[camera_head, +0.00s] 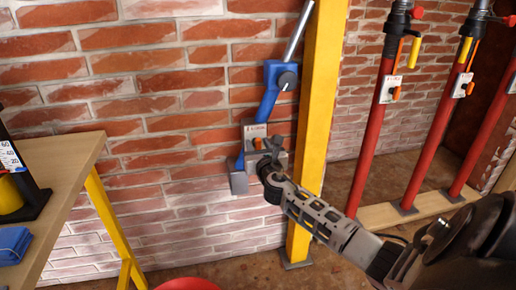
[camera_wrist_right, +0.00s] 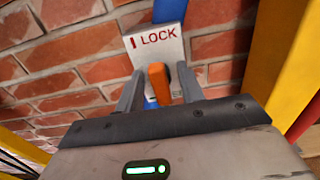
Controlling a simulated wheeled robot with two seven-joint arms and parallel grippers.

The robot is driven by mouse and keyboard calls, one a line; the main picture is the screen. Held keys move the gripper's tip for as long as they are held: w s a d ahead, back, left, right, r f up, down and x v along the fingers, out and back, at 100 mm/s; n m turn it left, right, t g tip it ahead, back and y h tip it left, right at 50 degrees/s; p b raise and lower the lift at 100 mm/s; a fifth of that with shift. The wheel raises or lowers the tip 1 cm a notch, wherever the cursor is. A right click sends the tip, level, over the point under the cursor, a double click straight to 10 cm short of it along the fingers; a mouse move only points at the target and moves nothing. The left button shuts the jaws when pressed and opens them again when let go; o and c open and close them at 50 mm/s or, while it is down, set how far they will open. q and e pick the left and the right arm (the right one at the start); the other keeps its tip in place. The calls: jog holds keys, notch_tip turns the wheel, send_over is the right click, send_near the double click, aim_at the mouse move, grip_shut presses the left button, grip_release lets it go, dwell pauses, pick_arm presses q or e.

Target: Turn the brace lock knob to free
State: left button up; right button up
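The blue brace (camera_head: 268,103) with a grey upper tube stands against the brick wall, beside the yellow post. My right gripper (camera_head: 268,160) is at the brace. Its two fingers (camera_wrist_right: 160,92) stand on either side of the knob, with narrow gaps showing, so it looks open around it. My left gripper is not in view.
The yellow post (camera_head: 322,95) rises just right of the brace. Several red props (camera_head: 371,140) with orange handles stand further right. A wooden table (camera_head: 62,165) with a blue item (camera_head: 13,245) is at left. A red round container (camera_head: 187,284) is on the floor at the bottom.

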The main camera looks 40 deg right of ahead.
jog(key=shift+w+d, duration=0.1)
jog(key=shift+w, duration=0.1)
grip_shut()
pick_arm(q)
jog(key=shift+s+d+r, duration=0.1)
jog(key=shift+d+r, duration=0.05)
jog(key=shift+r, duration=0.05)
pick_arm(e)
jog(key=c, duration=0.8)
grip_release()
